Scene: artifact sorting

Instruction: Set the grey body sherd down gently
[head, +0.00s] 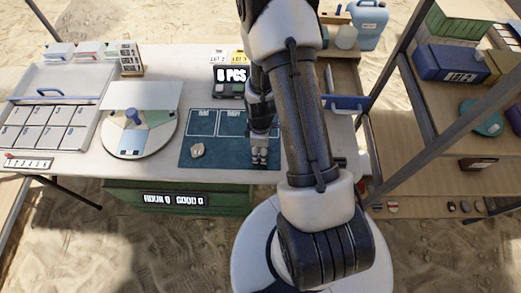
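My gripper (259,159) points down over the right part of a dark blue mat (222,160) on the white table. The fingertips are small in the picture and look close to the mat. I cannot tell whether they are apart or together, or whether a sherd is between them. A small pale beige-grey sherd (197,150) lies on the mat to the left of my gripper, clear of it. I cannot tell whether it is the grey body sherd. The mat has white outlined boxes (201,122) along its far side.
A round turntable (113,143) with coloured sectors stands left of the mat. A tray with several numbered compartments (40,122) is at far left. A dark sign (231,76) stands behind the mat. Shelves (430,128) stand at right. Bare mat lies around the pale sherd.

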